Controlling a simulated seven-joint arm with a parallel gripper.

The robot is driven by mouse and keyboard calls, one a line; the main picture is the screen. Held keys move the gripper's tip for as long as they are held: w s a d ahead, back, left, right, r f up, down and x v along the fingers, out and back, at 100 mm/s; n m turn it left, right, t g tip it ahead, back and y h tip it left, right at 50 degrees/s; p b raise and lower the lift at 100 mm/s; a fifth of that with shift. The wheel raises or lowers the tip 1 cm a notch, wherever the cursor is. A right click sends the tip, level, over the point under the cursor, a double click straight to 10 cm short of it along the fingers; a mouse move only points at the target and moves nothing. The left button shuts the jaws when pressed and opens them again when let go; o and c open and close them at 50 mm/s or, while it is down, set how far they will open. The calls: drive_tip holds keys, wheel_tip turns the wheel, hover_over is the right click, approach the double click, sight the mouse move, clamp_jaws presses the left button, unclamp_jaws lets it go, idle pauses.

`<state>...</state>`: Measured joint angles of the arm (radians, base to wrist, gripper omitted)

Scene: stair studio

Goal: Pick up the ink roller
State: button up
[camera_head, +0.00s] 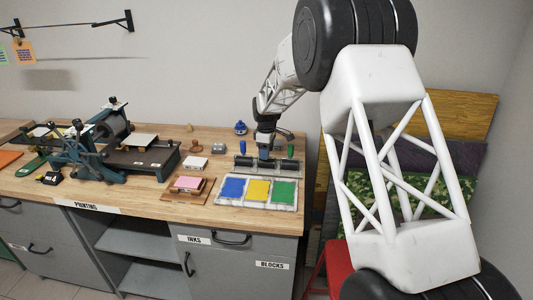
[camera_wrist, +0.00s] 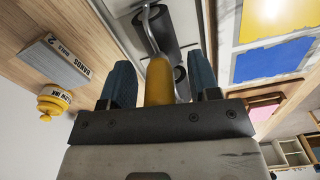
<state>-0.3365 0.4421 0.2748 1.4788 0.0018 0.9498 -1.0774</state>
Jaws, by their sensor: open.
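An ink roller with a yellow handle (camera_wrist: 158,82) and a dark roller (camera_wrist: 154,30) shows in the wrist view. My gripper (camera_wrist: 162,88) is open, with its two blue fingers on either side of the yellow handle and visible gaps to both. In the head view my gripper (camera_head: 264,153) points down over the roller rack at the back of the ink slab and hides the yellow handle. Rollers with a blue handle (camera_head: 242,148) and a green handle (camera_head: 290,151) stand to either side of it there.
The ink slab has blue (camera_head: 232,187), yellow (camera_head: 258,190) and green (camera_head: 284,192) patches in front of the rack. A grey box labelled BANDS (camera_wrist: 55,62) and a yellow jar (camera_wrist: 50,102) stand nearby. A printing press (camera_head: 100,140) occupies the bench's left.

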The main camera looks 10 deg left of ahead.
drive_tip(key=shift+f, duration=0.3)
idle(0.4)
clamp_jaws()
drive_tip(key=shift+r, duration=0.15)
drive_tip(key=shift+r, duration=1.55)
drive_tip(key=s+d, duration=0.2)
drive_tip(key=s, duration=0.5)
drive_tip(key=s+d+r, duration=0.1)
drive_tip(key=s+d, duration=0.2)
drive_tip(key=s, duration=0.5)
drive_tip(key=shift+r, duration=0.3)
drive_tip(key=shift+d, duration=0.1)
